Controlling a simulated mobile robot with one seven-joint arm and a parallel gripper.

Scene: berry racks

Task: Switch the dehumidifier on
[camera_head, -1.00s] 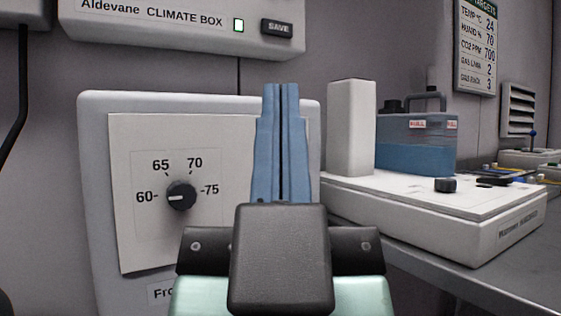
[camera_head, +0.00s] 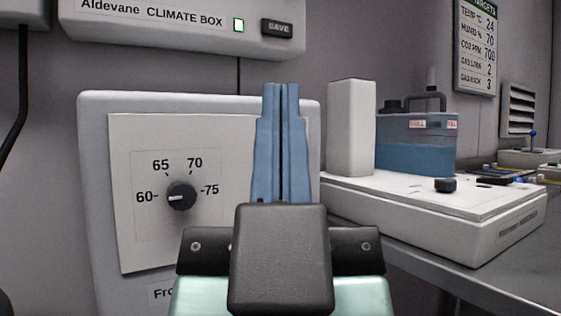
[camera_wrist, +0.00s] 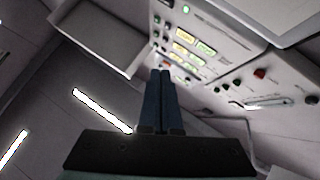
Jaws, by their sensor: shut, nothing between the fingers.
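A white wall box (camera_head: 95,200) at left carries a panel (camera_head: 135,235) with a black dial (camera_head: 181,196) marked 60, 65, 70 and 75. The dial's white mark points left, towards 60. No label in view names the dehumidifier, so I cannot tell whether this box is it. My gripper (camera_head: 281,87) is shut and empty, blue fingers pointing up, in front of the box's right part and hiding it. In the wrist view my gripper (camera_wrist: 163,72) is also shut, below a panel with lit yellow displays (camera_wrist: 184,36) and a green light (camera_wrist: 187,9).
A climate box (camera_head: 180,30) with a lit green indicator and a SAVE button (camera_head: 277,28) hangs above. At right, a white unit (camera_head: 490,225) on a grey bench bears a white block (camera_head: 351,128), a blue-liquid tank (camera_head: 415,150) and a black knob (camera_head: 445,185). A targets sign (camera_head: 475,50) hangs behind.

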